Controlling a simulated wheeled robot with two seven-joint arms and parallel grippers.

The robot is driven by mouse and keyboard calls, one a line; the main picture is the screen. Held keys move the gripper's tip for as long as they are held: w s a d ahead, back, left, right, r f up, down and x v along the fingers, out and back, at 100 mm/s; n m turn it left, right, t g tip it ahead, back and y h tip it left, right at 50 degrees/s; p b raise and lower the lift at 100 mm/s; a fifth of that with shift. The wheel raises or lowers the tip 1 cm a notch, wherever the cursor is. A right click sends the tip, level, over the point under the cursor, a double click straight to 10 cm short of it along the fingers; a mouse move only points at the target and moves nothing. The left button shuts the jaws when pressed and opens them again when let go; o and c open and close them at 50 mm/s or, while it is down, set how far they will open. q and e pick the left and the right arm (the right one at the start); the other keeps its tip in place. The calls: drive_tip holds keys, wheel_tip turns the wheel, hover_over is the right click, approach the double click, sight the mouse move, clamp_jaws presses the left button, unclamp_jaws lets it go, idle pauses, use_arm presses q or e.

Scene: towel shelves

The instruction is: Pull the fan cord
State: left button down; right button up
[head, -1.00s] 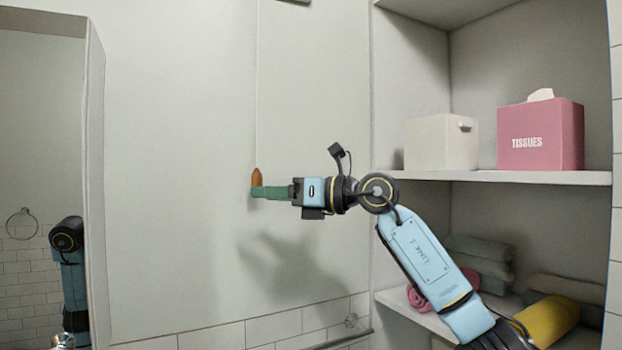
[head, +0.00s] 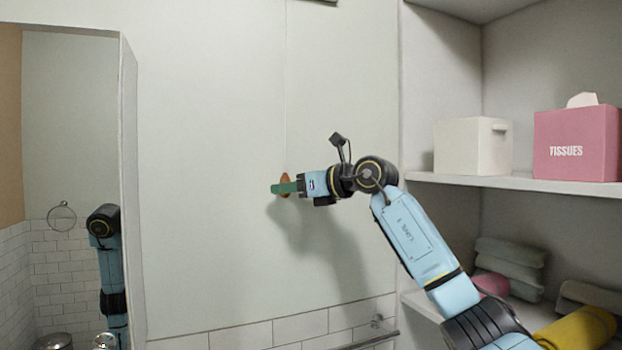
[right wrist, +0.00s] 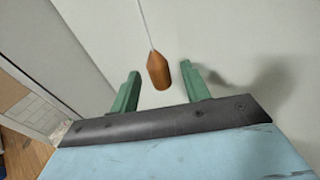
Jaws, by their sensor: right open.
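A thin white cord (head: 286,95) hangs in front of the pale wall and ends in an orange-brown wooden pull (head: 286,179). My right gripper (head: 273,188) reaches in from the right, with its green fingers level with the pull and partly covering it in the head view. In the right wrist view the pull (right wrist: 158,70) hangs in the gap between the two open green fingers (right wrist: 160,78), near their tips. I see clear space on both sides of it there, and neither finger looks closed on it. My left gripper is not in view.
A shelf unit (head: 520,181) on the right holds a white bin (head: 470,147), a pink tissue box (head: 577,145) and folded towels (head: 510,265) lower down. A mirror (head: 75,150) stands at the left. A rail (head: 370,342) runs low along the wall.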

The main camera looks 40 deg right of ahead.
drive_tip(key=shift+x, duration=0.9)
clamp_jaws()
drive_tip(key=shift+f, duration=0.6)
unclamp_jaws()
drive_tip(key=shift+r, duration=0.1)
drive_tip(key=b+v, duration=0.4)
drive_tip(key=v, duration=0.9)
drive_tip(key=shift+s+d, duration=0.1)
drive_tip(key=shift+s, duration=0.1)
